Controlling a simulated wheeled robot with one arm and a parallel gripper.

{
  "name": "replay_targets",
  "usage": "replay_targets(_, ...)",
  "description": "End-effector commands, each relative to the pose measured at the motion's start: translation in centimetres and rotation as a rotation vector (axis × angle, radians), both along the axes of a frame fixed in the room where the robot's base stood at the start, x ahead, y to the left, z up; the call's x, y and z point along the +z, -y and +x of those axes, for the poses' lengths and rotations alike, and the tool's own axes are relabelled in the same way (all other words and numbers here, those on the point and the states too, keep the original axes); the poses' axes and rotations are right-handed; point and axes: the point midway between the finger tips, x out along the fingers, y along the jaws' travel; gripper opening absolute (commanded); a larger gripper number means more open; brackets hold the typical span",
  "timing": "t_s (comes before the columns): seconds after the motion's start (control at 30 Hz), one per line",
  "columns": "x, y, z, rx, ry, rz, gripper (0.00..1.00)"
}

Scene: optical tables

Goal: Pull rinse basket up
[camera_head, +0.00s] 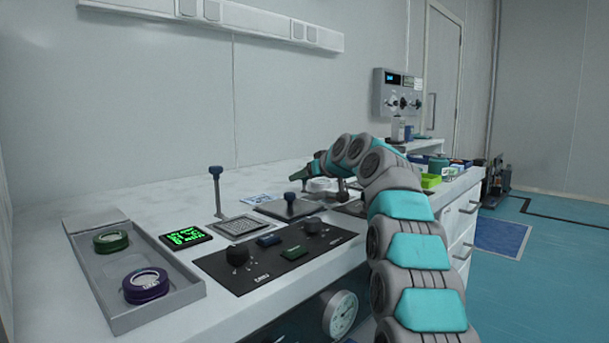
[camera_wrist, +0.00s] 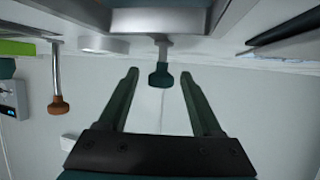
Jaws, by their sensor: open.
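In the wrist view a dark teal knob (camera_wrist: 160,76) on a short metal stem shows between and beyond the fingertips of my gripper (camera_wrist: 159,82). The stem meets a grey rim at the top of the picture; I take this for the rinse basket's handle, but the basket is hidden. My gripper is open, with a gap on both sides of the knob. Whether the knob is between the fingers or only beyond them I cannot tell. In the head view my gripper (camera_head: 314,172) is small above the bench and partly hidden by my arm.
In the wrist view an orange-brown knob (camera_wrist: 58,106) on a longer stem stands at left. A control panel (camera_head: 275,257) lies in front.

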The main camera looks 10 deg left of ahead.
Motion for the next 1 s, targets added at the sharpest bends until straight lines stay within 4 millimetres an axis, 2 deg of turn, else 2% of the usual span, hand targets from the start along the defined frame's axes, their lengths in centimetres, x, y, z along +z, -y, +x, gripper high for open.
replay_targets(0.37,-0.2,-0.36,0.38,0.001,0.0,0.0,0.66)
replay_targets(0.9,-0.21,-0.36,0.38,0.001,0.0,0.0,0.07)
replay_targets(0.97,-0.2,-0.36,0.37,0.001,0.0,0.0,0.0)
replay_targets(1.0,-0.21,-0.36,0.38,0.001,0.0,0.0,0.0)
